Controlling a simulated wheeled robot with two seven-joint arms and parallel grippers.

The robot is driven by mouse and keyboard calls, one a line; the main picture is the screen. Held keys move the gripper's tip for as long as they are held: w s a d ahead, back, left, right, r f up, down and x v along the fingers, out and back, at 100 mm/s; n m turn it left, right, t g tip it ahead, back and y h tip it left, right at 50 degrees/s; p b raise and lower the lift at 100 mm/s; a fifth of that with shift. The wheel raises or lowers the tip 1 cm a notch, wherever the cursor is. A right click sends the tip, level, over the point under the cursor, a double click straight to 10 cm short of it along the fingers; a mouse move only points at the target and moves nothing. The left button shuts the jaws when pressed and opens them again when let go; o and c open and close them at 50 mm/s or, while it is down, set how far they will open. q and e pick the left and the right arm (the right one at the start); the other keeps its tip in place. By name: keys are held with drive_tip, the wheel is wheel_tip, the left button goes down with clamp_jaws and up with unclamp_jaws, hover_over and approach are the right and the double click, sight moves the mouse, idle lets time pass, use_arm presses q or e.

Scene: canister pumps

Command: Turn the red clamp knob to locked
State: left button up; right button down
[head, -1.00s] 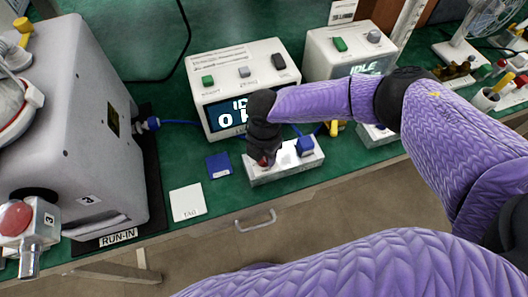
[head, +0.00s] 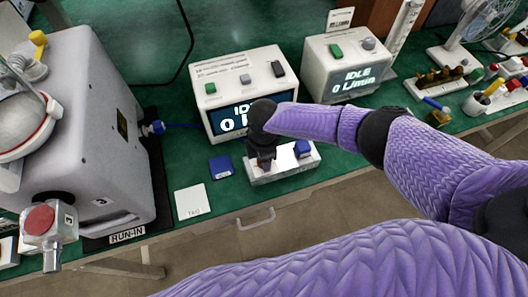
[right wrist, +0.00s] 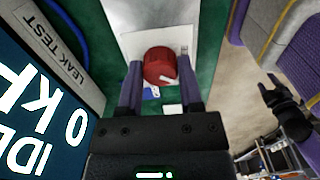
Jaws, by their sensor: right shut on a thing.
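The red clamp knob (right wrist: 160,66) sits between the two fingers of my right gripper in the right wrist view, with a short white mark on its face. My right gripper (right wrist: 160,92) is shut on the knob. In the head view my right gripper (head: 262,160) reaches down onto the left end of a small white block (head: 285,170) and mostly hides the knob there. My left gripper is not in the head view. A small dark gripper, seemingly my left one (right wrist: 284,104), shows at the right of the right wrist view, too small to read.
A blue knob (head: 302,148) stands on the same block, right of my gripper. A display box (head: 240,85) stands close behind. A blue card (head: 221,166) and white card (head: 192,202) lie left of the block. A grey machine (head: 75,125) fills the left.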

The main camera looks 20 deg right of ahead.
drive_tip(key=m+p, duration=0.2)
drive_tip(key=m, duration=0.2)
drive_tip(key=shift+r+m, duration=0.1)
drive_tip(key=shift+m, duration=0.2)
drive_tip(key=m+p, duration=0.1)
drive_tip(key=m, duration=0.3)
drive_tip(key=shift+m+p, duration=0.4)
drive_tip(key=shift+m, duration=0.7)
drive_tip(key=c, duration=0.6)
unclamp_jaws()
drive_tip(key=shift+o, duration=1.7)
